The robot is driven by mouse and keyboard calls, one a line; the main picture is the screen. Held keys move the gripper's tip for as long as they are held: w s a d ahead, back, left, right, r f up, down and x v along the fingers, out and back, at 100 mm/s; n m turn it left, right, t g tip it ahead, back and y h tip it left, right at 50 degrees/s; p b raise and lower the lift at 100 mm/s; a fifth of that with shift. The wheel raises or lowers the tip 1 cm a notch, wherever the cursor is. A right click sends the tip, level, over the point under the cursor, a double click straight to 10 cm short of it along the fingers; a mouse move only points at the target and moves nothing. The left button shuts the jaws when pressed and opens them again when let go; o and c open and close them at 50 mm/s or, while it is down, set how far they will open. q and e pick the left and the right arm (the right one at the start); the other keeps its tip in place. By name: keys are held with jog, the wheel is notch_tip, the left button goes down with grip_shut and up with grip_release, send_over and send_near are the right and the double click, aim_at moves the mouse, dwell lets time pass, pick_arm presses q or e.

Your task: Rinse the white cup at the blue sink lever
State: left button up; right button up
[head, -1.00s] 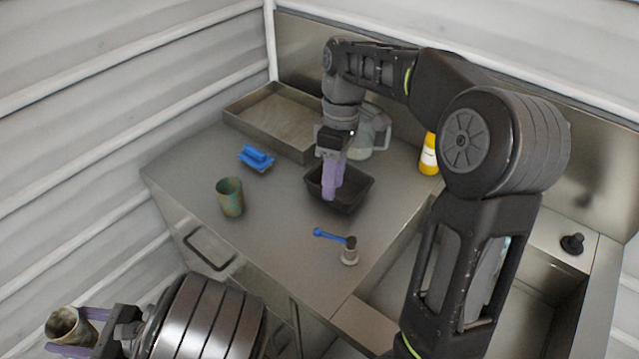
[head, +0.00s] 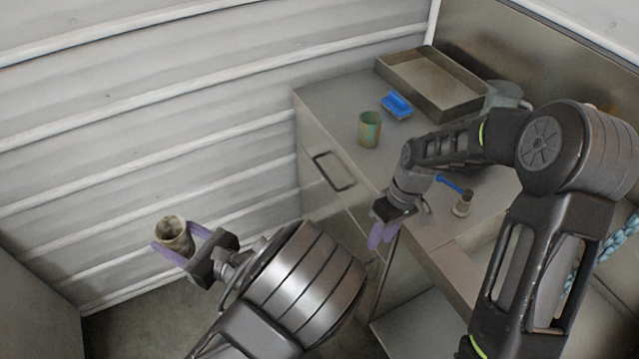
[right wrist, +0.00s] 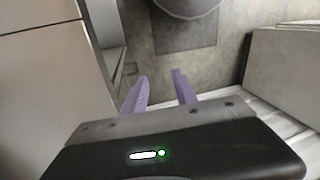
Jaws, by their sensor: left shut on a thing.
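My left gripper (head: 182,247) is shut on a stained, off-white cup (head: 174,236). It holds the cup roughly upright, mouth up, out to the left of the counter. The blue lever (head: 449,184) stands on the counter beside a small pale-based, dark-topped fitting (head: 463,204), right of my right gripper. My right gripper (head: 383,234) points down near the counter's front edge. In the right wrist view its two purple fingers (right wrist: 161,92) are apart with nothing between them. The sink is mostly hidden behind my right arm.
A mottled green cup (head: 369,130) and a blue brush-like thing (head: 396,105) stand on the counter (head: 325,105). A metal tray (head: 432,84) lies at the back. A ribbed white wall (head: 200,120) runs behind my left gripper. Floor is free between the left gripper and the counter.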

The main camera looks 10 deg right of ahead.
jog(key=s+a+f+m, duration=0.3)
jog(key=s+a+f, duration=0.4)
jog(key=a+f, duration=0.45)
jog(key=s+a+f+m, duration=0.1)
jog(key=s+a+f, duration=0.1)
jog(key=s+f, duration=0.2)
jog(key=s+a+f+m+t+y+b, duration=0.1)
jog(key=s+a+f+m, duration=0.1)
jog(key=s, duration=0.5)
jog(key=shift+s+a+f, duration=0.3)
jog(key=shift+a+f, duration=0.45)
jog(key=shift+f, duration=0.1)
